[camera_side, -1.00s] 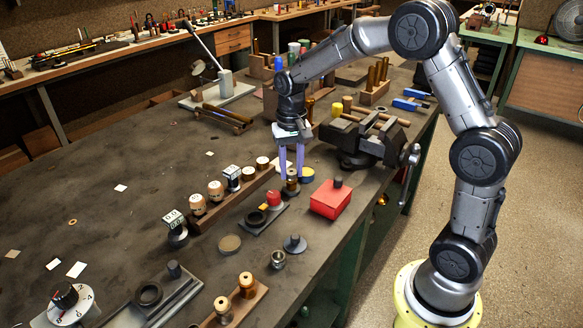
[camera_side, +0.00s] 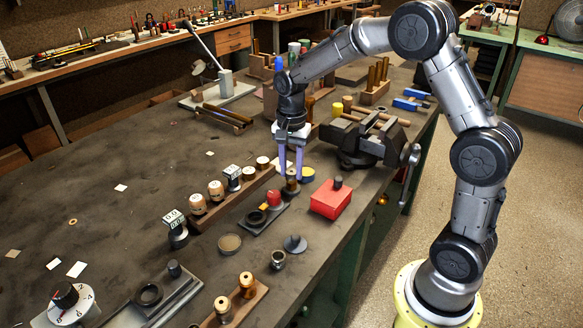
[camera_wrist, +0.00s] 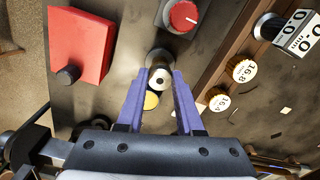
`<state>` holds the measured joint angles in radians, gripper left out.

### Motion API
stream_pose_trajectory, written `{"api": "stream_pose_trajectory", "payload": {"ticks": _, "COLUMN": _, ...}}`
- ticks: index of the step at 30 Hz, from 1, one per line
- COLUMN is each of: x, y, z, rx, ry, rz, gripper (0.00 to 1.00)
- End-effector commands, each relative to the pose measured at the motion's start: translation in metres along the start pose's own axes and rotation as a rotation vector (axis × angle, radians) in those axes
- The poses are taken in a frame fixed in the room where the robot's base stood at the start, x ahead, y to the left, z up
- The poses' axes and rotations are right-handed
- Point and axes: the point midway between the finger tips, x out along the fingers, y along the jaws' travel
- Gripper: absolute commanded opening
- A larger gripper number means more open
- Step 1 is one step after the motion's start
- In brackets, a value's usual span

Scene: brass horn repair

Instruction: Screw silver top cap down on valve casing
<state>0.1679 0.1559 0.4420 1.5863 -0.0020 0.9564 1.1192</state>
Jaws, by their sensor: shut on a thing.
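The silver top cap (camera_wrist: 161,75) shows in the wrist view as a round, pale piece with a dark centre, between my two purple fingertips. My gripper (camera_side: 291,173) points down and is shut on it. In the side view, the valve casing (camera_side: 291,187) is a small upright metal cylinder directly below my fingertips, on the bench near the vise. The fingers partly hide the cap there, and I cannot tell how deep it sits on the casing.
A red box (camera_side: 331,199) with a dark knob stands close to the right. A dark vise (camera_side: 366,141) is behind it. A wooden rack (camera_side: 232,202) with labelled cylinders and a red-topped piece (camera_side: 273,197) lie to the left.

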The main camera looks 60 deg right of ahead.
Motion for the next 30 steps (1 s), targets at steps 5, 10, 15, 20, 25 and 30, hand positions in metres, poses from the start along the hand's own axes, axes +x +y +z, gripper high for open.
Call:
{"api": "stream_pose_trajectory", "payload": {"ticks": 5, "x": 0.0001, "y": 0.0, "z": 0.0001, "rx": 0.003, "ry": 0.0, "rz": 0.0, "gripper": 0.0}}
{"api": "stream_pose_trajectory", "payload": {"ticks": 10, "x": 0.0002, "y": 0.0, "z": 0.0, "rx": 0.065, "ry": 0.0, "rz": 0.0, "gripper": 0.0}}
{"api": "stream_pose_trajectory", "payload": {"ticks": 15, "x": 0.0003, "y": -0.0003, "z": 0.0, "rx": 0.254, "ry": 0.0, "rz": 0.001, "gripper": 0.0}}
{"api": "stream_pose_trajectory", "payload": {"ticks": 20, "x": 0.0003, "y": -0.0004, "z": 0.0, "rx": 0.347, "ry": 0.0, "rz": 0.001, "gripper": 0.0}}
{"api": "stream_pose_trajectory", "payload": {"ticks": 25, "x": 0.0003, "y": -0.0004, "z": -0.0001, "rx": 0.353, "ry": 0.0, "rz": 0.001, "gripper": 0.0}}
{"api": "stream_pose_trajectory", "payload": {"ticks": 30, "x": 0.0003, "y": -0.0004, "z": 0.0, "rx": 0.352, "ry": 0.0, "rz": 0.001, "gripper": 0.61}}
